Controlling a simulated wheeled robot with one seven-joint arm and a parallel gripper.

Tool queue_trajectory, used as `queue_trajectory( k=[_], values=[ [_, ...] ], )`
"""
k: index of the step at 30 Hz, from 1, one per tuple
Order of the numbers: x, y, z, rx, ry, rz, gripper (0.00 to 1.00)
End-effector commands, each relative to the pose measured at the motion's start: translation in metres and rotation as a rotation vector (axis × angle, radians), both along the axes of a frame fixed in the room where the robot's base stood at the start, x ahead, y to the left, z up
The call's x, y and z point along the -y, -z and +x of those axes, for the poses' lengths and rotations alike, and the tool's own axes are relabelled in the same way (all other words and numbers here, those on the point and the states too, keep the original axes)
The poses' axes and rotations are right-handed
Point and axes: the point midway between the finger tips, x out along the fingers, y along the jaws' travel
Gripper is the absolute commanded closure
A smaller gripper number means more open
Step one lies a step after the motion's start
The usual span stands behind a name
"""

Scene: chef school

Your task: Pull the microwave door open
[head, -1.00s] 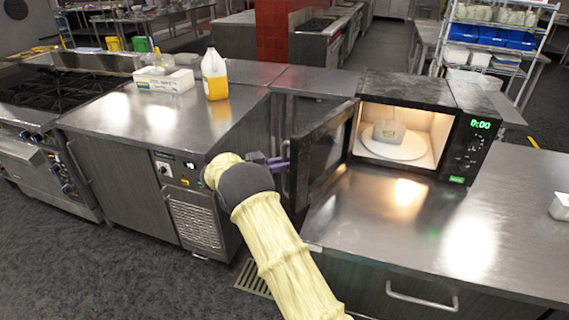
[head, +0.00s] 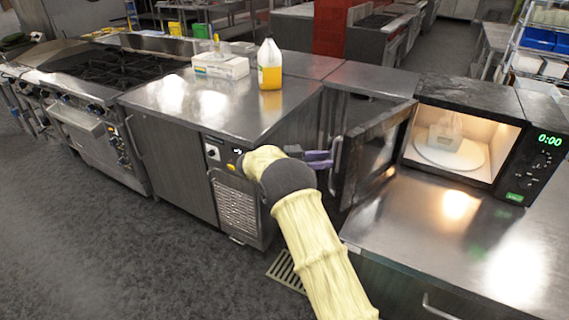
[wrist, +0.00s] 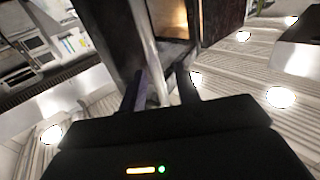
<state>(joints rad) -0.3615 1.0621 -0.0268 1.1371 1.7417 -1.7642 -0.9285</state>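The black microwave (head: 468,92) stands on the steel counter with its lit inside showing. Its door (head: 375,150) is swung well open to the left, and a pale block sits on the round white plate (head: 450,152) inside. The door's metal handle (head: 337,165) is at the door's outer edge. My gripper (head: 328,160) is beside that handle. In the wrist view, the two dark fingers (wrist: 164,92) are spread apart, with the light handle bar (wrist: 150,45) reaching down between them. Whether either finger touches the bar is unclear.
A steel counter (head: 195,105) on the left holds a white box (head: 220,66) and a yellow-filled jug (head: 269,65). A stove (head: 115,72) stands farther left. The dark floor (head: 120,250) in front is clear.

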Motion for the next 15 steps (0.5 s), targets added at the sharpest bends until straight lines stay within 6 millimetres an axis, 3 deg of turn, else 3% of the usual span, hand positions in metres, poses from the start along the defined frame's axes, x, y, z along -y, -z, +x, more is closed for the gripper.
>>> queue_trajectory(
  k=[15],
  values=[
    [-0.103, 0.002, -0.009, 0.003, -0.003, -0.001, 0.68]
  ],
)
